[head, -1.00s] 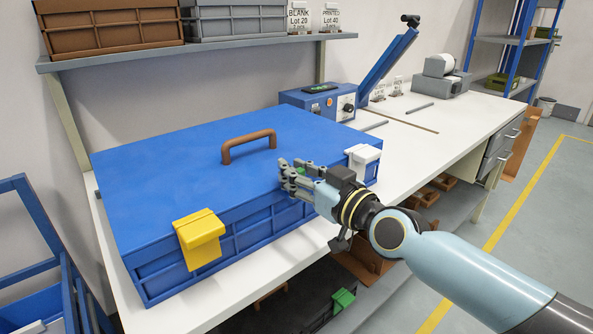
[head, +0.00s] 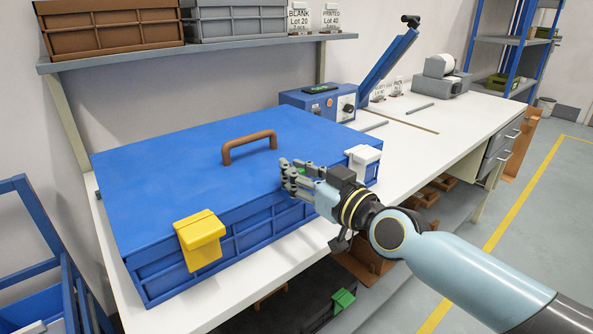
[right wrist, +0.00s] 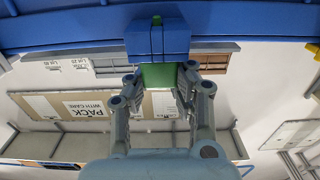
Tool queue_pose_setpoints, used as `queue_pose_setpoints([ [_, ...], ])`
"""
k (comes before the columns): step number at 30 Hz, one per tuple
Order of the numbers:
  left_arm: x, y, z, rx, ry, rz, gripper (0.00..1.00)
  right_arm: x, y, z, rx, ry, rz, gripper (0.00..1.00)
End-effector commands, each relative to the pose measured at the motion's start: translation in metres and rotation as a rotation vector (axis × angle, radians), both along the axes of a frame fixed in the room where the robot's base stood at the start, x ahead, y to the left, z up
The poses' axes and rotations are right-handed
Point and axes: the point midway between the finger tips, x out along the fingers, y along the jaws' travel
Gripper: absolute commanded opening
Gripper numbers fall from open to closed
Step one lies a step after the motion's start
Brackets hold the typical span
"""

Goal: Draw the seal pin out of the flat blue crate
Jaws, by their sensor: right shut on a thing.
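The flat blue crate (head: 190,165) lies on the white bench with its lid closed. It has a brown handle (head: 249,146) on top, a yellow latch (head: 200,240) and a white latch (head: 363,163) on its near side. My right gripper (head: 288,174) is at the crate's near edge, between the two latches. It is shut on the green seal pin (right wrist: 158,76), which sits in a blue block on the crate in the right wrist view. My left gripper is not in view.
A blue machine (head: 318,101) with a raised arm stands behind the crate on the bench. A shelf (head: 235,50) with brown and grey crates hangs above. The bench (head: 425,140) is mostly clear to the right. A blue frame (head: 45,225) stands at the left.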

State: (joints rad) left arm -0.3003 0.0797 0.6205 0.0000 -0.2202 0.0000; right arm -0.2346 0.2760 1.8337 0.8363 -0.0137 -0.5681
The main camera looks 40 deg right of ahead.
Motion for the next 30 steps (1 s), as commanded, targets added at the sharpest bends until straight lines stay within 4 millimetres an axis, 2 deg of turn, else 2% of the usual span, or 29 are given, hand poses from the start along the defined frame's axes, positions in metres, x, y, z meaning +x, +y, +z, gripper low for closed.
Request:
queue_pose_setpoints([
  [18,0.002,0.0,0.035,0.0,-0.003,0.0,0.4,0.0,0.0,0.036,-0.001,-0.001,0.0,0.0],
  [30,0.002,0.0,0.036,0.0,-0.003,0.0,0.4,0.0,0.0,0.037,-0.001,-0.001,0.0,0.0],
])
